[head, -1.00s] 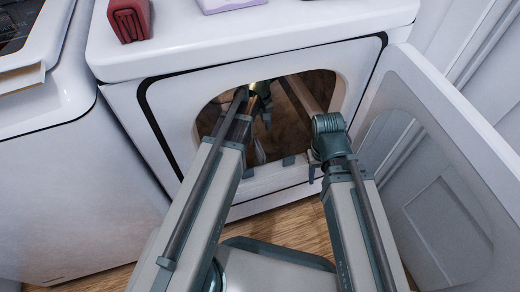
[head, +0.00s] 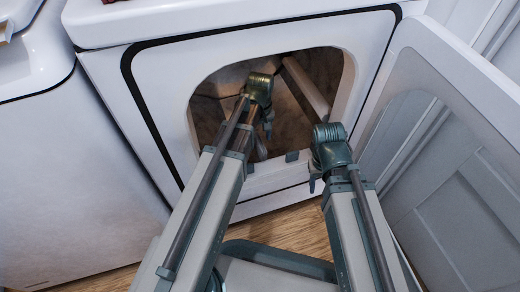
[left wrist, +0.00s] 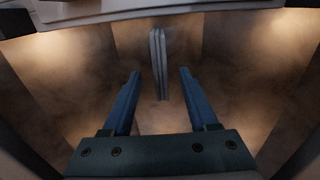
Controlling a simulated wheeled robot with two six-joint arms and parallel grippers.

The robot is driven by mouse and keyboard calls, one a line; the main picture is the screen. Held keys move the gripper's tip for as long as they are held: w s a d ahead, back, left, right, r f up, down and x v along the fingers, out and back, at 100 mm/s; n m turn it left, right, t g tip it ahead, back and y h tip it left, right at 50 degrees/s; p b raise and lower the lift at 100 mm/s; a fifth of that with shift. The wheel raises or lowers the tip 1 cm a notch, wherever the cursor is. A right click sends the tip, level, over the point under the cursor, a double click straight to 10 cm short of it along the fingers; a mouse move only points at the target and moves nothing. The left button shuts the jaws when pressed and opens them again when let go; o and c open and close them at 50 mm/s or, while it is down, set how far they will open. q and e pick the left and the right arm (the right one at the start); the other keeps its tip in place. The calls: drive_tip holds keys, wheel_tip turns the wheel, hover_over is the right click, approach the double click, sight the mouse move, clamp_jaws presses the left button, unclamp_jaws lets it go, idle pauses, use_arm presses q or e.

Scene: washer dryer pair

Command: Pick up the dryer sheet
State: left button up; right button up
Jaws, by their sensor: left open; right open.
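My left gripper (head: 266,128) reaches through the open door of the dryer (head: 165,70) into its drum. In the left wrist view its two blue fingers (left wrist: 159,73) are apart, with nothing held between them. A thin, pale, ridged strip (left wrist: 158,60) stands beyond and between the fingertips; I cannot tell whether it is the dryer sheet or part of the drum. A small pale patch (head: 261,147) shows below the left gripper in the head view, too small to identify. My right gripper (head: 313,183) is in front of the opening at its lower right, fingers mostly hidden.
The dryer door (head: 455,150) is swung open at the right, close to my right arm. A pale bar (head: 306,88) runs inside the drum. The washer (head: 60,160) stands at the left. The wood floor (head: 285,222) shows below.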

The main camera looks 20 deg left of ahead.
sight(261, 143)
use_arm(q)
drive_tip(key=shift+s+d+f+b, duration=0.1)
drive_tip(key=shift+f+b, duration=1.2)
drive_tip(key=shift+f, duration=0.05)
drive_tip(key=shift+s+f+b, duration=0.1)
drive_tip(key=shift+f+b, duration=1.15)
drive_tip(key=shift+f, duration=0.05)
drive_tip(key=shift+r, duration=0.1)
clamp_jaws()
